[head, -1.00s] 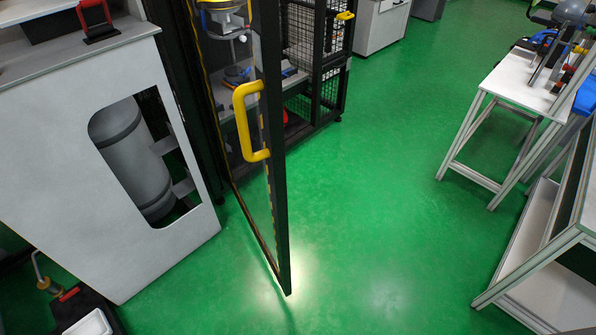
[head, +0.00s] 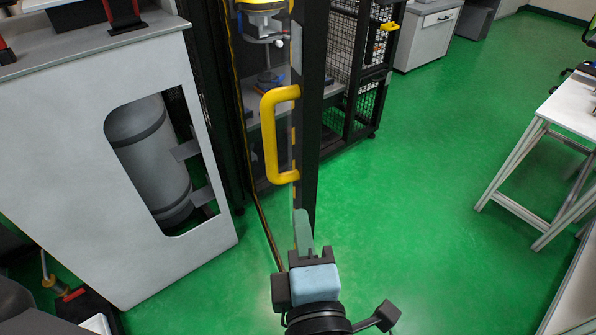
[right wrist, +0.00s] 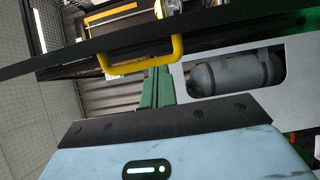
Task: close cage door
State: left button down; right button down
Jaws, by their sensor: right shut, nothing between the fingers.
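The cage door (head: 309,110) is a tall dark frame standing open, seen nearly edge-on in the head view. Its yellow handle (head: 268,140) faces left. In the right wrist view the door's dark edge (right wrist: 70,57) crosses the upper part of the picture, with the handle (right wrist: 140,62) under it. My right gripper (head: 301,217) is shut and empty, in front of the door's lower part and below the handle in the picture. Its green fingers also show in the right wrist view (right wrist: 157,78), close to the handle. I cannot tell whether they touch the door. My left gripper is not in view.
A pale cabinet (head: 75,120) with a grey cylinder (head: 150,160) in its opening stands left of the cage. The mesh cage side (head: 355,60) is behind the door. A white workbench (head: 575,105) is at the right. The green floor (head: 425,220) between is clear.

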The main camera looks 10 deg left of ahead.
aim_at(295, 177)
jog(key=shift+x, duration=5)
jog(key=shift+d, duration=0.15)
